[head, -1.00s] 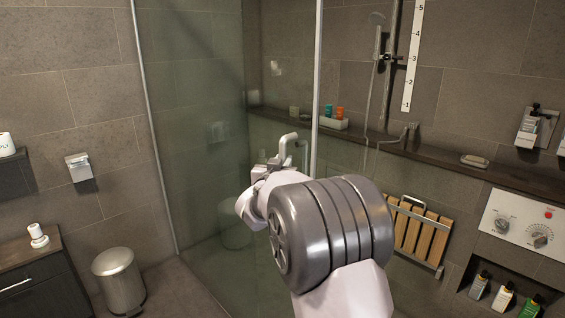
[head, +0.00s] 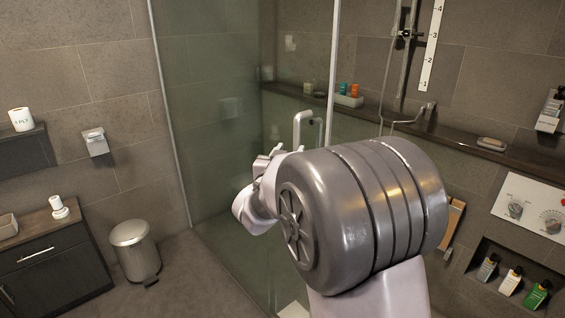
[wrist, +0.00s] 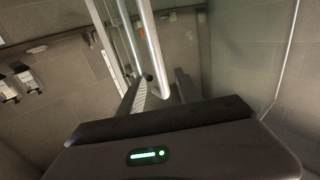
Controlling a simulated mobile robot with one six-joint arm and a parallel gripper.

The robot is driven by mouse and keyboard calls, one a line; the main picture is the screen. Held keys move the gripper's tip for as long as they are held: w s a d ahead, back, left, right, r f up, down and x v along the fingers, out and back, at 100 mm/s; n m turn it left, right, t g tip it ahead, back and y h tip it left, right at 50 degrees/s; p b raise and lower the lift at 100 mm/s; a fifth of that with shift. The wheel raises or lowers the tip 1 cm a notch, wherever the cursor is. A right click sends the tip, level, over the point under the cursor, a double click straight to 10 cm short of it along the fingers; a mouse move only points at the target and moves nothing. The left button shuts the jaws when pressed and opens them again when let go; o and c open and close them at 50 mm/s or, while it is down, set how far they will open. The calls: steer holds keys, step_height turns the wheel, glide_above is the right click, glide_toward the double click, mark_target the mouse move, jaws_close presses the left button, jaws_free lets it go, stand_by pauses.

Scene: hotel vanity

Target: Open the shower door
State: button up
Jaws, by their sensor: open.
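The shower door (head: 285,195) is a glass panel with a pale vertical edge post. Its pale, bent bar handle (head: 297,132) stands out near that post. In the wrist view the handle (wrist: 150,45) runs down from the top. My gripper (head: 268,158) is beside the handle's lower left in the head view, partly hidden by my large grey arm joint. In the wrist view my gripper (wrist: 163,86) is open, with the handle's lower end showing between its fingers. I cannot tell whether they touch it. Whether the door stands ajar is unclear.
A metal bin (head: 136,248) and a dark cabinet (head: 50,262) stand at the left. Inside the shower are a ledge (head: 450,137) with bottles, a folded wooden seat (head: 453,222) and a control panel (head: 533,208). The floor between bin and glass is clear.

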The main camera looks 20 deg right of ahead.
steer(key=v, duration=0.9)
steer(key=shift+p, duration=0.35)
